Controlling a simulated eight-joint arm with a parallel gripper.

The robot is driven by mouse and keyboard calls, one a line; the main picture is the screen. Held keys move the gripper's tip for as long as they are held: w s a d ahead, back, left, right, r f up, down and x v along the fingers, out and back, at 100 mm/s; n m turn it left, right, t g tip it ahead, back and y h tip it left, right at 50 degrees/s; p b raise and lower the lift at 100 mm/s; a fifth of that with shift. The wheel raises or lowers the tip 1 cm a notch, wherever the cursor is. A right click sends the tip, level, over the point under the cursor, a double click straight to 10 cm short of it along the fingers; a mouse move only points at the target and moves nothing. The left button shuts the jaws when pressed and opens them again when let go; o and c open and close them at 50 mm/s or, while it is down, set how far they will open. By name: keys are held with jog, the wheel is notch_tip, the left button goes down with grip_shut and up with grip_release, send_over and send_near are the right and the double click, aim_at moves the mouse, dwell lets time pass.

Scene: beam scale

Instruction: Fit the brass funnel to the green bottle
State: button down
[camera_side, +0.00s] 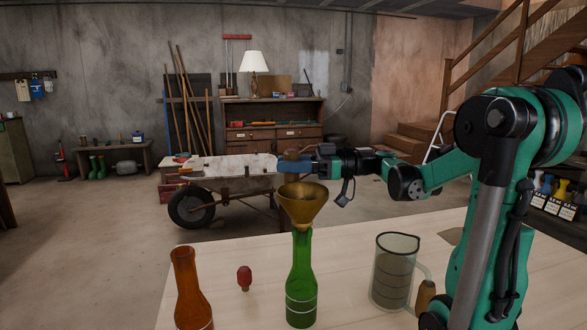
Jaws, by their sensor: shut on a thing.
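The brass funnel (303,203) is upright, wide end up, directly over the green bottle (302,282). Its narrow spout meets the bottle's mouth in the picture; I cannot tell how far it sits inside. The green bottle stands upright on the pale table. My gripper (296,166) reaches in from the right at the back of the funnel's rim. It is shut on the funnel, though the contact is small and partly hidden.
An amber bottle (190,290) stands left on the table (350,245). A small red-topped stopper (244,277) stands between the bottles. A clear measuring jug (393,272) stands to the right, near a wooden handle (426,297). The wheelbarrow (232,182) is behind, off the table.

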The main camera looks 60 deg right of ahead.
jog(key=shift+f, duration=0.55)
jog(key=shift+c, duration=2.2)
grip_release()
jog(key=shift+v, duration=2.8)
